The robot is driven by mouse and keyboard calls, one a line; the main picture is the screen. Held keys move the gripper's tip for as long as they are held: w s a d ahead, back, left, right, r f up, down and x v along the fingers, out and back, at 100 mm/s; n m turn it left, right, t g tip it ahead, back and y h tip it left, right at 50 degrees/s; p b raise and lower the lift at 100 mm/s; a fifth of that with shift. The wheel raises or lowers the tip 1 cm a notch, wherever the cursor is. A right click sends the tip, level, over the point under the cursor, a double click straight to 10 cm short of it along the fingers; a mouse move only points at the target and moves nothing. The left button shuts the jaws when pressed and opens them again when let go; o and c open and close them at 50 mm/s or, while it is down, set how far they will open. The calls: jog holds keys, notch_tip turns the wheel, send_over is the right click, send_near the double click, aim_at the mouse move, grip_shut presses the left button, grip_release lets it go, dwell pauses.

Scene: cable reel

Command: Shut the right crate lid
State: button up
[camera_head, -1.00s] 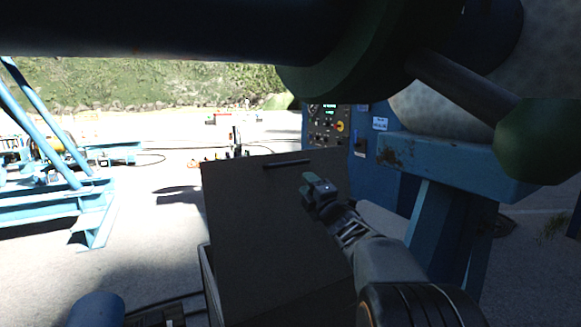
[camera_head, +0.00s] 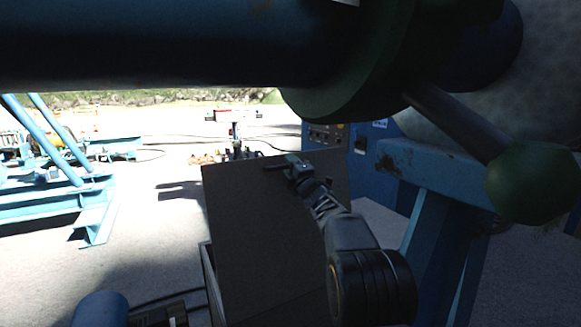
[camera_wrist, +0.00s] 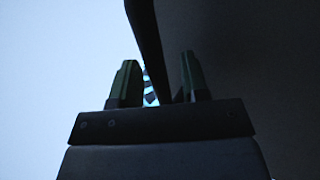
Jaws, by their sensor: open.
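The right crate lid (camera_head: 262,225) stands open, a dark panel tilted up and facing me; it also fills the right of the wrist view (camera_wrist: 270,70). The crate (camera_head: 208,280) shows only as a narrow pale rim at the lid's lower left; its inside is hidden. My gripper (camera_head: 289,162) is at the lid's top edge, over the handle area. In the wrist view my gripper (camera_wrist: 158,78) has its two greenish fingers apart, with the dark handle bar (camera_wrist: 147,40) running up between them. I cannot tell whether they touch it.
A large blue beam (camera_head: 170,45) and a green knob (camera_head: 530,183) on a rod hang close above and to the right. A blue stand (camera_head: 445,245) is right of my arm. A blue frame (camera_head: 60,205) stands left, with open pavement between.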

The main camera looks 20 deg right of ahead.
jog(key=shift+c, duration=0.2)
grip_shut()
dwell(0.3)
